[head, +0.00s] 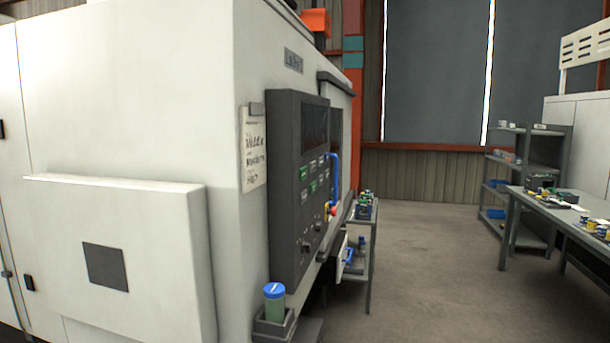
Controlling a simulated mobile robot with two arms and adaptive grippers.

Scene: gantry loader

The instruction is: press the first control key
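A dark control panel (302,190) is mounted on the front of the large white machine (130,110), seen at a steep angle. It carries several small green and white keys (313,178) in rows below a dark screen (314,128). A red and yellow knob (331,209) sits near its right edge. Which key is the first one cannot be told at this size. Neither of my grippers is in view.
A green bottle with a blue lid (274,302) stands in a holder at the machine's lower corner. A small cart (372,255) with parts stands past the panel. A workbench (512,212) and a shelf rack (563,150) are at right. The middle floor is clear.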

